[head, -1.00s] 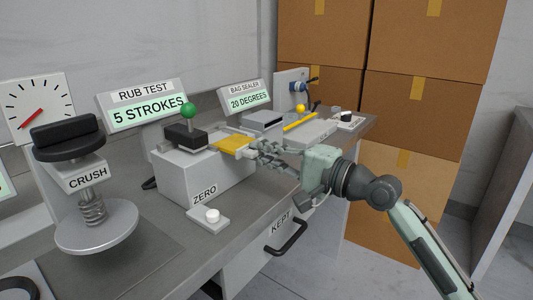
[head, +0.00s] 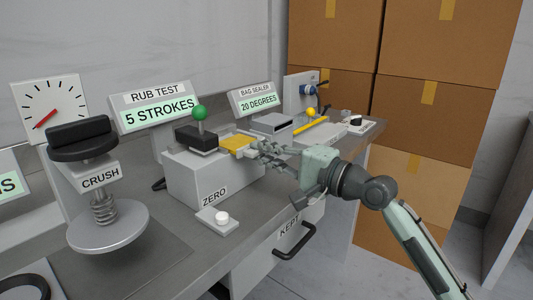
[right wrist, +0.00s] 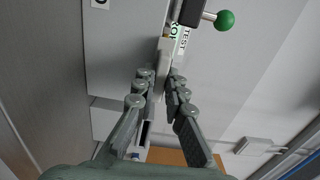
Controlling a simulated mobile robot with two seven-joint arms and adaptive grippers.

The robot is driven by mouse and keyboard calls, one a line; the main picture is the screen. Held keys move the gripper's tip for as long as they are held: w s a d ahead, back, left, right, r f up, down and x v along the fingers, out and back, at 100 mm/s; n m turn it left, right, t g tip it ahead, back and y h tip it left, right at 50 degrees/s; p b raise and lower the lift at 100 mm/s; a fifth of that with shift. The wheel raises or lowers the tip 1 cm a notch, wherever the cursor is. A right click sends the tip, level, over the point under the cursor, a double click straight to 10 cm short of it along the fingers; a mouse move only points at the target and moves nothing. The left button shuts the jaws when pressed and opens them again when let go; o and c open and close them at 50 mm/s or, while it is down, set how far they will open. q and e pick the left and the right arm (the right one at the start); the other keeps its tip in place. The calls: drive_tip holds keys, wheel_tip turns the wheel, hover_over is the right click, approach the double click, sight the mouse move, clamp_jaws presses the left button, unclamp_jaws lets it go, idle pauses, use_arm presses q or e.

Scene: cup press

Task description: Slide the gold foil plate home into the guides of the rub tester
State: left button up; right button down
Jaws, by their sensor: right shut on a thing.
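The gold foil plate (head: 238,143) lies flat on top of the white rub tester (head: 205,178), its left end against or under the black block (head: 197,138) with the green knob (head: 199,112). How far it reaches into the guides is hidden. My right gripper (head: 258,153) is shut on the plate's pale near end, from the right. In the right wrist view, the fingers (right wrist: 160,78) close on a thin pale edge, with the green knob (right wrist: 225,20) beyond. My left gripper is not in view.
The crush press (head: 103,220) stands left, and the zero button (head: 221,217) sits in front of the tester. The bag sealer (head: 272,124) with its yellow bar is behind my right gripper. A drawer handle (head: 295,243) juts from the bench front. Cardboard boxes (head: 425,110) stand at the right.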

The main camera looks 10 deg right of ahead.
drive_tip(key=shift+x, duration=1)
drive_tip(key=c, duration=1.5)
unclamp_jaws()
drive_tip(key=v, duration=1.2)
drive_tip(key=shift+s+d, duration=0.1)
